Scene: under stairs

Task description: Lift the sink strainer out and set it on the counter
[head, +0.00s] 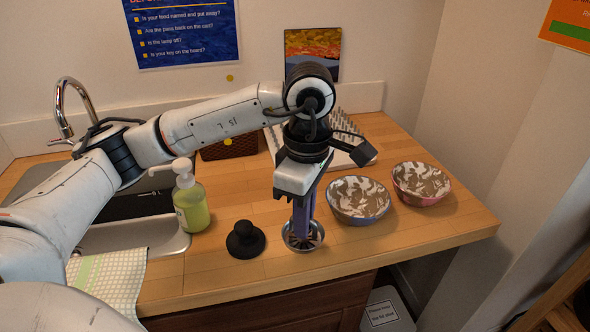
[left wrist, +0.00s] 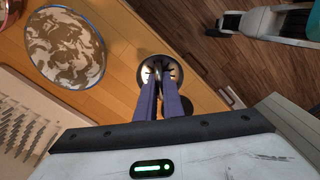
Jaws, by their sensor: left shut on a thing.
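The sink strainer (head: 303,240) is a small round metal basket at the front of the wooden counter (head: 430,225), right of the black stopper. My left gripper (head: 304,222) points straight down over it, its purple fingers shut on the strainer's middle. In the left wrist view the strainer (left wrist: 160,72) shows at the fingertips (left wrist: 160,85). It appears to be at counter level; I cannot tell whether it touches the wood. The sink (head: 135,235) is at the left, partly hidden by my left arm. My right gripper is not in the head view.
A black stopper (head: 245,240) and a green soap bottle (head: 190,205) stand left of the strainer. Two patterned bowls (head: 359,200) (head: 421,183) stand to the right. A dish rack (head: 350,125) is behind. A checked cloth (head: 108,280) hangs at the sink's front.

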